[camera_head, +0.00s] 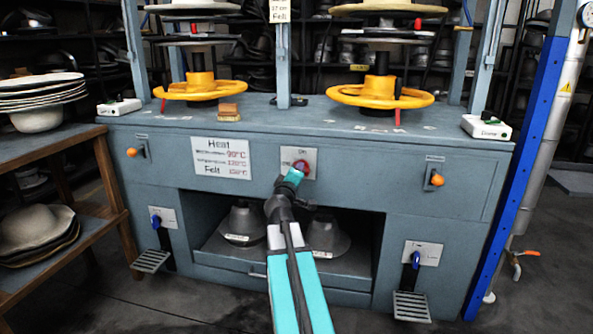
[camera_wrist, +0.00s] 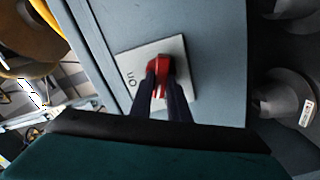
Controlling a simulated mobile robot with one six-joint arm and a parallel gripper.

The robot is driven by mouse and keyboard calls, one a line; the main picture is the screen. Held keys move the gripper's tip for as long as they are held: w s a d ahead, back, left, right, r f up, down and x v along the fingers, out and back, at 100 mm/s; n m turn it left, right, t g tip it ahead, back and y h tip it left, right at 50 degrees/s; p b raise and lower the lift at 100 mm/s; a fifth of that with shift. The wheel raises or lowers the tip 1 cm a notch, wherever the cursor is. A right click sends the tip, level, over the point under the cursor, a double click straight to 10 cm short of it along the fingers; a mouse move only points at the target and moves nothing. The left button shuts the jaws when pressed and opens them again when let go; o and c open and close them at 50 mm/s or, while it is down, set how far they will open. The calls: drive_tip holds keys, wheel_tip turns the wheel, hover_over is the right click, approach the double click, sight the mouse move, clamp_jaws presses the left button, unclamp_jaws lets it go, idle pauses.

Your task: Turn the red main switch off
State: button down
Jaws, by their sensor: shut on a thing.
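The red main switch (camera_head: 302,167) sits on a pale square plate (camera_head: 312,156) in the middle of the press's front panel. In the wrist view the red switch (camera_wrist: 159,75) stands on its plate (camera_wrist: 181,62), where the word "On" is printed near one edge. My gripper (camera_head: 296,174) reaches up to the switch from the front. In the wrist view its two dark fingers (camera_wrist: 163,88) are closed around the red handle, one on each side. The fingers hide part of the handle, and its exact angle is hard to tell.
The grey press bench (camera_head: 340,125) surrounds the switch. Grey hat forms (camera_head: 241,225) stand in the open bay below. Orange knobs (camera_head: 436,180) stick out on both sides. Yellow rings (camera_head: 380,96) sit on top. A wooden shelf (camera_head: 65,146) with hats stands at left.

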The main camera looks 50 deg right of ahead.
drive_tip(key=n+p, duration=0.1)
drive_tip(key=n, duration=0.3)
drive_tip(key=shift+s+d+n+p, duration=0.15)
drive_tip(key=shift+d+n+p, duration=0.05)
drive_tip(key=shift+n+p, duration=0.2)
drive_tip(key=shift+f, duration=0.1)
drive_tip(key=c, duration=1.7)
unclamp_jaws()
drive_tip(key=shift+a, duration=0.1)
drive_tip(key=shift+a, duration=0.15)
